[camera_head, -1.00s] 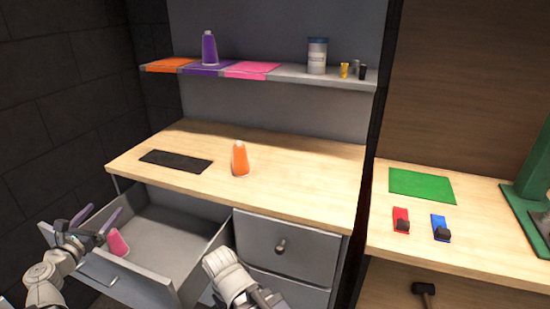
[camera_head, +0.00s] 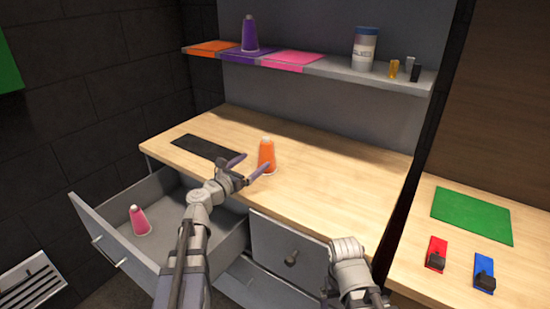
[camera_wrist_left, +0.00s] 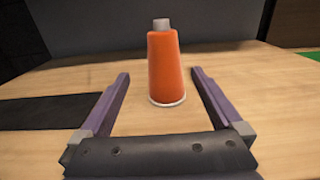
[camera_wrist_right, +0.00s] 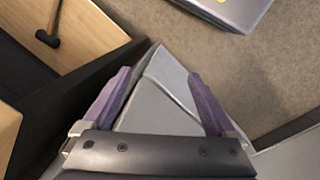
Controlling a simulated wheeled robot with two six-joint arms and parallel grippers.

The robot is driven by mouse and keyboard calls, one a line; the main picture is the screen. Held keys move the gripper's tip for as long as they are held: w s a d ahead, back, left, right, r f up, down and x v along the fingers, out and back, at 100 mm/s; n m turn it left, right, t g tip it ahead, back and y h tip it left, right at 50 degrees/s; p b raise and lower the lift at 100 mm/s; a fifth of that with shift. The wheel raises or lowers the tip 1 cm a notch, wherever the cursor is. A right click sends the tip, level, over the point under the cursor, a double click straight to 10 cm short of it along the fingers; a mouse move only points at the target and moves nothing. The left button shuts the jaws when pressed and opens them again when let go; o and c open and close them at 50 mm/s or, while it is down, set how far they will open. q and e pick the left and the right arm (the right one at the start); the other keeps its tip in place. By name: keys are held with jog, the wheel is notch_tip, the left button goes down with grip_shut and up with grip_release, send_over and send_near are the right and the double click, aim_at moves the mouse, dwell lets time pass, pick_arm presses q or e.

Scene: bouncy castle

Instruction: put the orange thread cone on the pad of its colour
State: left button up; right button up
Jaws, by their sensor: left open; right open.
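The orange thread cone (camera_head: 266,156) stands upright on the wooden worktop. In the left wrist view the cone (camera_wrist_left: 165,68) is centred just beyond the fingertips. My left gripper (camera_head: 252,166) is open, low over the worktop in front of the cone, with its fingers pointing at it and nothing held. The orange pad (camera_head: 208,48) lies at the left end of the grey shelf above the worktop and its top is bare. My right gripper (camera_wrist_right: 158,80) is open and empty, low in front of the drawers; the head view hides its fingertips.
On the shelf, a purple cone (camera_head: 250,34) stands on the purple pad (camera_head: 240,57), beside an empty pink pad (camera_head: 292,63) and a white jar (camera_head: 364,48). A pink cone (camera_head: 139,220) is in the open drawer (camera_head: 95,232). A dark mat (camera_head: 206,147) lies left of the orange cone.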

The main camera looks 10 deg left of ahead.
aim_at(262, 157)
pick_arm(q)
jog(key=shift+d+x, duration=0.15)
jog(key=shift+x, duration=1.65)
jog(key=shift+d+x, duration=0.15)
jog(key=shift+x, duration=1.7)
jog(key=shift+s+r, duration=0.1)
jog(key=shift+s, duration=0.1)
jog(key=shift+c, duration=0.2)
grip_shut()
notch_tip(262, 157, up, 10)
jog(key=p, duration=1)
jog(key=shift+r, duration=0.1)
